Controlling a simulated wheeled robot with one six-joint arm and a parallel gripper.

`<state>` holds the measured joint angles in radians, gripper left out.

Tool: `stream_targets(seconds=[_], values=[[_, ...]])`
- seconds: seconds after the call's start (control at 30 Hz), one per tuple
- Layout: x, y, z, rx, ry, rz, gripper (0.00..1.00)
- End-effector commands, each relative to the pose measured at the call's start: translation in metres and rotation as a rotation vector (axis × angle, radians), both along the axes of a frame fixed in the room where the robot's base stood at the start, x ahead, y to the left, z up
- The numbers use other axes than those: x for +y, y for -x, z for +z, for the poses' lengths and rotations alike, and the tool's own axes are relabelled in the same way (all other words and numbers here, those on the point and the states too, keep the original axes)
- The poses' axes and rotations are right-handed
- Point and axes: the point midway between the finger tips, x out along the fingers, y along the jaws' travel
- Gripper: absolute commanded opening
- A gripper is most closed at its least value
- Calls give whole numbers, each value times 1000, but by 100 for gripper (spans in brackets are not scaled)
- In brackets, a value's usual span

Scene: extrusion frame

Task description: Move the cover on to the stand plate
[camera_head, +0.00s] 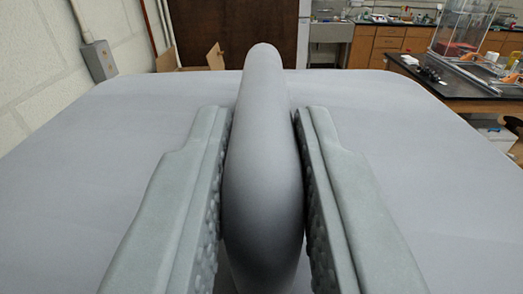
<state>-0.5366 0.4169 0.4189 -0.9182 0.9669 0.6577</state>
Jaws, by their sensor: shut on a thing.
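My gripper (262,120) has its two pale grey, textured fingers on either side of a smooth, rounded grey piece. It is shut on this piece, which I take to be the cover (263,165) or a handle on it. The piece stands long and narrow between the fingers, and its rounded top end reaches beyond the fingertips. Its lower end is cut off by the bottom of the picture. I cannot make out a stand plate in this view.
A broad, light grey surface (130,130) with rounded far corners spreads behind and around my gripper; I cannot tell whether it joins the held piece. It looks bare. Beyond are a dark bench (450,88) at the right, wooden cabinets (385,45) and a white wall (40,75).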

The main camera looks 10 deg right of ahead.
Motion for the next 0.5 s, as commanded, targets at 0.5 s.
stream_targets(seconds=[0.5], values=[[-1,1,-30,0,1,-1,0]])
